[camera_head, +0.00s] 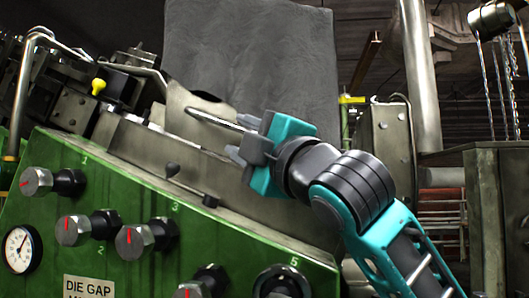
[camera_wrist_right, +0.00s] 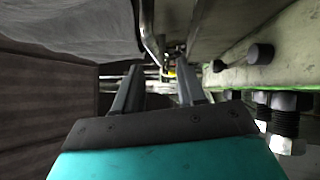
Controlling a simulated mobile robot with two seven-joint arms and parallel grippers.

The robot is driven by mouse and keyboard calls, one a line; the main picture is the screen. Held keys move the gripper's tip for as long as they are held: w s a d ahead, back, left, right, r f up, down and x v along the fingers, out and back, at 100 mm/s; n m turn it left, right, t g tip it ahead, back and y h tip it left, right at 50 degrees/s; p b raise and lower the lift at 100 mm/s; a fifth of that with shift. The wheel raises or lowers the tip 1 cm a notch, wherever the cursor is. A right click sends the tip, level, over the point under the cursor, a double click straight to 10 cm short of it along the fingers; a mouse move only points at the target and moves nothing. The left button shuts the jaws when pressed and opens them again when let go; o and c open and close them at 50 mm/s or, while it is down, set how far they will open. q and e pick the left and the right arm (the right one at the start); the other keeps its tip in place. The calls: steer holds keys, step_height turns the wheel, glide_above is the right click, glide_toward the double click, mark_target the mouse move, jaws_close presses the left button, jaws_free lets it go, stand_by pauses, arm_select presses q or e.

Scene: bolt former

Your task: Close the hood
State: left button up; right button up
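The hood (camera_head: 250,60) is a large dark grey panel standing raised behind the green machine (camera_head: 130,200). A grey surface, apparently the hood, fills the upper left of the right wrist view (camera_wrist_right: 65,25). A thin bent metal bar (camera_head: 212,121), possibly the hood's handle, is near the hood's lower edge; a bent bar also shows in the wrist view (camera_wrist_right: 148,35). My right gripper (camera_head: 240,138) is beside the bar's right end. Its two fingers are apart in the wrist view (camera_wrist_right: 155,88), with nothing clearly held between them. Contact with the bar cannot be told. My left gripper is not in view.
Knobs (camera_head: 70,230) and a gauge (camera_head: 18,248) cover the machine's sloped green front. A small lever (camera_head: 190,187) sticks out below my right gripper. A yellow-tipped part (camera_head: 98,87) is at upper left. A metal post (camera_head: 418,75) and hanging chains (camera_head: 487,90) are at right.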

steer(key=shift+v, duration=2.75)
